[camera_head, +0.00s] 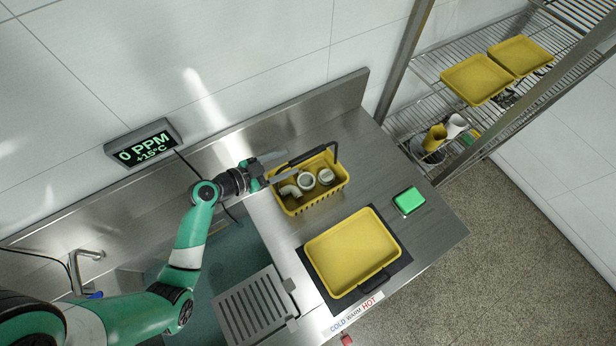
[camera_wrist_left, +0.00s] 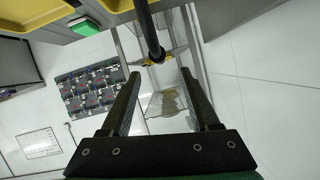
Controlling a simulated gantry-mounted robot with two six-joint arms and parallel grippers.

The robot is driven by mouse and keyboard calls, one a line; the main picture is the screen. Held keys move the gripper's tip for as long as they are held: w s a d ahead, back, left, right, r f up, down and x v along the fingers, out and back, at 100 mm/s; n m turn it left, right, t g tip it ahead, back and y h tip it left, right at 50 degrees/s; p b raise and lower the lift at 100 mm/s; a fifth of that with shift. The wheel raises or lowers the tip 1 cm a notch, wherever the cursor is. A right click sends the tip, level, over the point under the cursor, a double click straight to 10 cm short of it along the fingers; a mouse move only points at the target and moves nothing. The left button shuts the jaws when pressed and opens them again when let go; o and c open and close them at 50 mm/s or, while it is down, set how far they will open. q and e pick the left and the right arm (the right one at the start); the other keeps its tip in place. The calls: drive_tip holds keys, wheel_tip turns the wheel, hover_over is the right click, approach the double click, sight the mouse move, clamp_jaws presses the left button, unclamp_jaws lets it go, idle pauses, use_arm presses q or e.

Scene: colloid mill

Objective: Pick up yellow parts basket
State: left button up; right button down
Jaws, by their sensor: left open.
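The yellow parts basket (camera_head: 318,194) stands on the steel counter and holds several pale pipe fittings. Its black handle (camera_head: 312,156) is raised over the basket. My left gripper (camera_head: 286,164) is open at the left end of the handle, above the basket's left rim. In the left wrist view the black handle (camera_wrist_left: 149,28) comes down from the top edge to between the tips of my open left gripper (camera_wrist_left: 160,74). Whether the fingers touch it I cannot tell. The basket's body is not clearly seen in that view. My right gripper is not in view.
A yellow tray (camera_head: 351,250) lies on a dark pad in front of the basket. A green block (camera_head: 408,201) is to the right. A sink with a slotted grate (camera_head: 254,306) is at left. A wire shelf (camera_head: 424,68) with yellow trays stands at the right.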

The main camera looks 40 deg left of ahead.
sight(301, 158)
use_arm(q)
drive_tip(key=x, duration=0.3)
drive_tip(key=shift+w, duration=0.15)
drive_tip(key=shift+p+x, duration=0.3)
drive_tip(key=shift+x, duration=2.65)
drive_tip(key=shift+f, duration=0.2)
drive_tip(key=shift+c, duration=0.2)
drive_tip(key=c, duration=0.9)
clamp_jaws()
drive_tip(key=shift+r, duration=0.15)
